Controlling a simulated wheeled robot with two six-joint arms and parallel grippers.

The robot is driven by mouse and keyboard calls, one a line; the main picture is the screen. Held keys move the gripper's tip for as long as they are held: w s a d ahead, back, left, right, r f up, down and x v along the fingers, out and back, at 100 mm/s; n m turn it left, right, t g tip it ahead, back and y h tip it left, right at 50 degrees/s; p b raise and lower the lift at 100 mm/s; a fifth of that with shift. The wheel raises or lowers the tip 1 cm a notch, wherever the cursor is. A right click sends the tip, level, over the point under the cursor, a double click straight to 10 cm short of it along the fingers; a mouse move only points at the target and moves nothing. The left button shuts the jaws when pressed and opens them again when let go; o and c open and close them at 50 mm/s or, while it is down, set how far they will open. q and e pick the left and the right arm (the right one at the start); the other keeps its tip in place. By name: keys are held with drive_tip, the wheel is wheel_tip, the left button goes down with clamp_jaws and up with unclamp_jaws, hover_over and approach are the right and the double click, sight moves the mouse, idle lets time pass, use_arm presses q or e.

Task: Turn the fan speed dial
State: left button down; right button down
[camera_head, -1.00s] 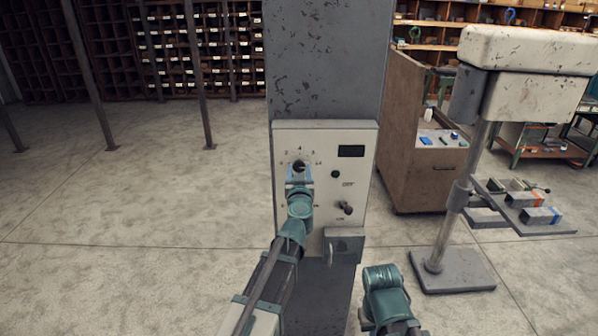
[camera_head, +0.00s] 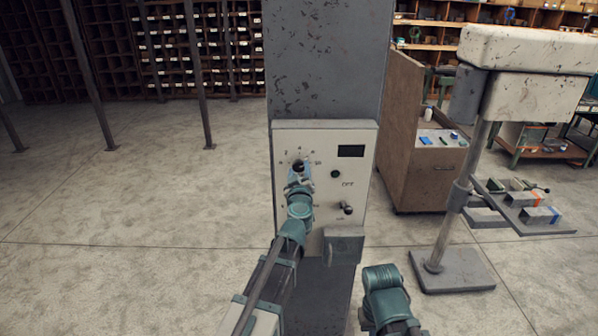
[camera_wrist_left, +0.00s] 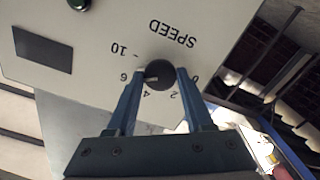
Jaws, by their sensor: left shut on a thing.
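The speed dial is a round black knob (camera_head: 298,166) at the upper left of the pale control panel (camera_head: 357,192). My left gripper (camera_head: 298,172) is shut on it, with one blue finger on each side. In the left wrist view the knob (camera_wrist_left: 160,75) sits between the fingertips of the left gripper (camera_wrist_left: 161,78), below the upside-down word SPEED. A pale mark on the knob points left, roughly toward the 4 and 6. My right arm shows at the lower right of the head view, but its gripper is not visible.
The panel also has a dark display (camera_head: 351,151), a dark green button (camera_head: 336,174) and a small lever (camera_head: 346,208). A grey box (camera_head: 344,246) juts out below. A drill-press-like machine (camera_head: 525,75) stands to the right. The floor at left is mostly clear.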

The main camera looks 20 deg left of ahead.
use_arm(q)
drive_tip(key=n, duration=0.4)
drive_tip(key=shift+n, duration=0.3)
drive_tip(key=n, duration=0.3)
drive_tip(key=shift+n, duration=0.4)
drive_tip(key=n, duration=1)
drive_tip(key=shift+s+n, duration=0.1)
drive_tip(key=shift+n, duration=0.3)
drive_tip(key=n, duration=0.3)
drive_tip(key=shift+n, duration=0.3)
drive_tip(key=n, duration=0.4)
drive_tip(key=shift+n, duration=1.7)
drive_tip(key=shift+c, duration=1.4)
unclamp_jaws()
